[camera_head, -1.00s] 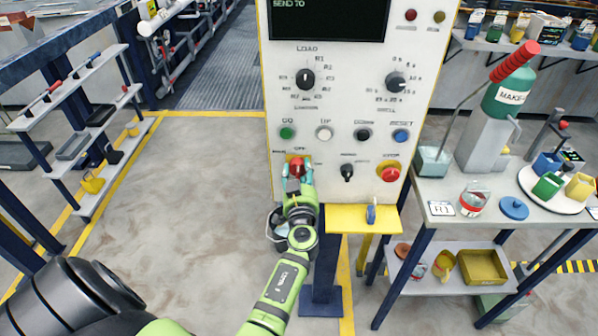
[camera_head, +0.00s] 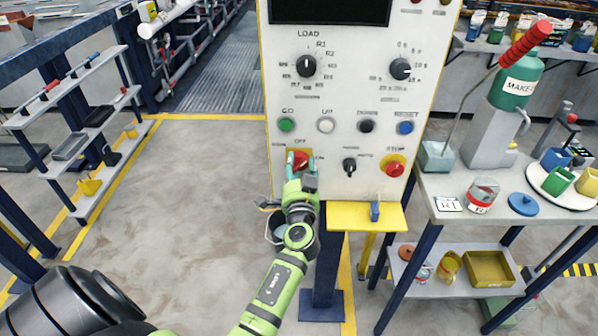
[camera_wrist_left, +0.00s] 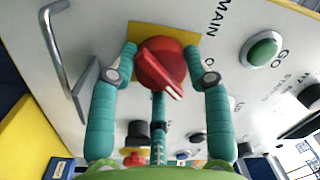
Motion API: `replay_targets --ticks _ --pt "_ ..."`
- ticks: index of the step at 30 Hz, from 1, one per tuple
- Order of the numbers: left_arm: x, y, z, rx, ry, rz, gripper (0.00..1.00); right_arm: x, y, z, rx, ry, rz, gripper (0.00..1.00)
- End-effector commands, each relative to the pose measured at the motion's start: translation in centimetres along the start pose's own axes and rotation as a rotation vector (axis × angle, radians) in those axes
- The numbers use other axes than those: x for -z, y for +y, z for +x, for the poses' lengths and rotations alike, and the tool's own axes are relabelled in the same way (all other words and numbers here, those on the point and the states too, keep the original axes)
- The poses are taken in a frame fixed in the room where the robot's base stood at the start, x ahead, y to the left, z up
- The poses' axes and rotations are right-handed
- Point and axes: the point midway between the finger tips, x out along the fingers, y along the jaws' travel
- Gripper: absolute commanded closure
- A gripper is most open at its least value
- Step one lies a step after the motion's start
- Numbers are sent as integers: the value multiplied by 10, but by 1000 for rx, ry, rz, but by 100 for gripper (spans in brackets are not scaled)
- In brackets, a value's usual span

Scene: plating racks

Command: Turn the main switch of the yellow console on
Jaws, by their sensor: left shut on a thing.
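The console (camera_head: 345,130) has a pale panel with yellow edging and stands in the middle of the head view. Its main switch is a red knob (camera_head: 299,159) on a yellow plate at the panel's lower left, under the label OFF. My left gripper (camera_head: 301,165) has its teal fingers on either side of this knob, shut on it. In the left wrist view the red knob (camera_wrist_left: 163,66) sits between the two fingertips (camera_wrist_left: 163,72), its white-marked ridge slanting to the lower right. The fingers partly cover the plate. My right gripper is not in view.
A green button (camera_head: 286,125) and white button (camera_head: 325,125) sit above the switch. A black selector (camera_head: 350,165) and red stop button (camera_head: 394,169) are to its right. A yellow ledge (camera_head: 350,216) juts out below. A bench (camera_head: 500,207) stands at the right.

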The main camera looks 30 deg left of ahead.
Motion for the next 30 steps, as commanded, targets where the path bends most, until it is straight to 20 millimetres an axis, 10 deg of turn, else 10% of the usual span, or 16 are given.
replay_targets --ticks 30 --pt "6 -4 2 28 79 818 84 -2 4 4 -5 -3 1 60"
